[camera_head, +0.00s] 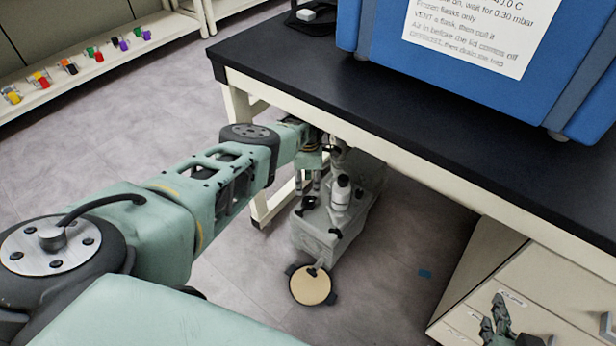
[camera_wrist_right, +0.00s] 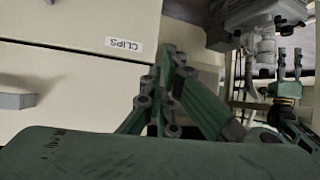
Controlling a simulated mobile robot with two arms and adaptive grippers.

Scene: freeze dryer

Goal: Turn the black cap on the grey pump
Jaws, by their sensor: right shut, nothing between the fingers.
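The grey pump (camera_head: 318,236) stands on the floor under the front edge of the bench; part of it also shows in the right wrist view (camera_wrist_right: 262,14). Several black parts sit on its top. One black cap (camera_head: 309,202) is at its left side, and a bottle-like fitting (camera_head: 341,193) has a dark top. My left gripper (camera_head: 308,190) points down just above the cap at the left, fingers apart, with nothing seen between them. I cannot tell whether it touches the cap. My right gripper (camera_head: 494,322) is shut and empty by the drawers, far from the pump.
The black bench top (camera_head: 400,115) overhangs the pump and carries a blue machine (camera_head: 440,45). A round tan-topped part (camera_head: 311,285) stands before the pump. Drawers (camera_head: 540,285), one labelled CLIPS (camera_wrist_right: 123,45), stand at right. Floor at left is clear.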

